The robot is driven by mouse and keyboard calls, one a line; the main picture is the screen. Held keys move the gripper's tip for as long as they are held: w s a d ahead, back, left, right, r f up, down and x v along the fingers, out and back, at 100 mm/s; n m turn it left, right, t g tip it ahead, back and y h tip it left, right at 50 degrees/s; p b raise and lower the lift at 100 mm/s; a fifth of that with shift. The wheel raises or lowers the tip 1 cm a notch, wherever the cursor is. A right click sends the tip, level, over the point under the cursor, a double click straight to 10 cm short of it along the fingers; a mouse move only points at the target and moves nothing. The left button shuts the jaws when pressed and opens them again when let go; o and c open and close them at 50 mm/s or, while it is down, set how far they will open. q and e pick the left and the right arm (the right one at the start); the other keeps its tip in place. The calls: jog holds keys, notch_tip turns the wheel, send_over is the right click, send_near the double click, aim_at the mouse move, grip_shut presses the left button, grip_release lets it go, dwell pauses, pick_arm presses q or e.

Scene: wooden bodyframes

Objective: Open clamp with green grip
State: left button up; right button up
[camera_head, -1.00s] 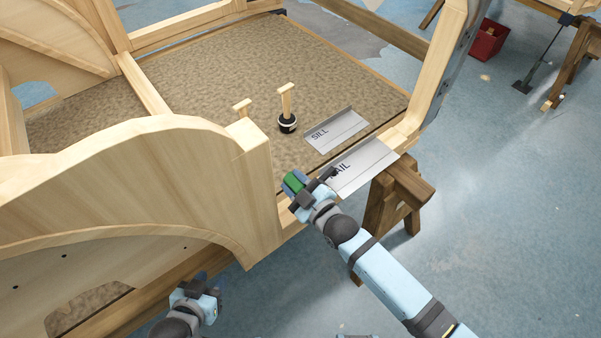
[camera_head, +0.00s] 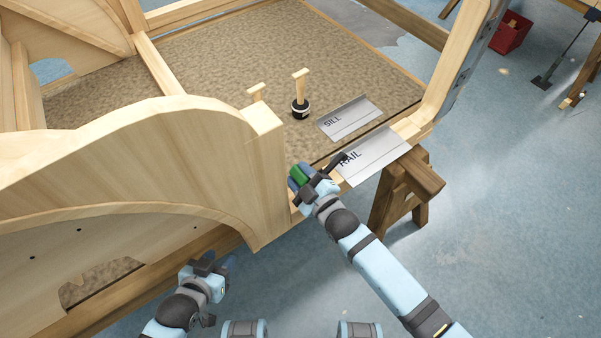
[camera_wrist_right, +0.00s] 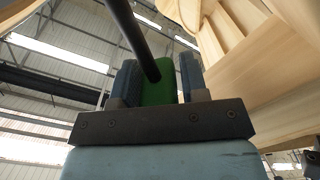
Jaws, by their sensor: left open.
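The green grip (camera_head: 299,174) of the clamp is at the edge of the wooden frame, beside the RAIL plate. The clamp's dark bar (camera_head: 337,161) runs up from it towards the plate. My right gripper (camera_head: 302,178) is at the green grip. Most of the clamp's jaws are hidden. My left gripper (camera_head: 222,264) is open and empty, low at the left, below the curved panel.
A curved wooden panel (camera_head: 130,150) stands left of the clamp. The RAIL plate (camera_head: 375,157) and SILL plate (camera_head: 352,118) lie to the right. A sawhorse (camera_head: 408,185) supports the frame.

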jog(key=shift+o, duration=1.4)
jog(key=shift+f, duration=0.15)
jog(key=v, duration=1.3)
jog(key=shift+s+d, duration=0.25)
jog(key=shift+s, duration=0.1)
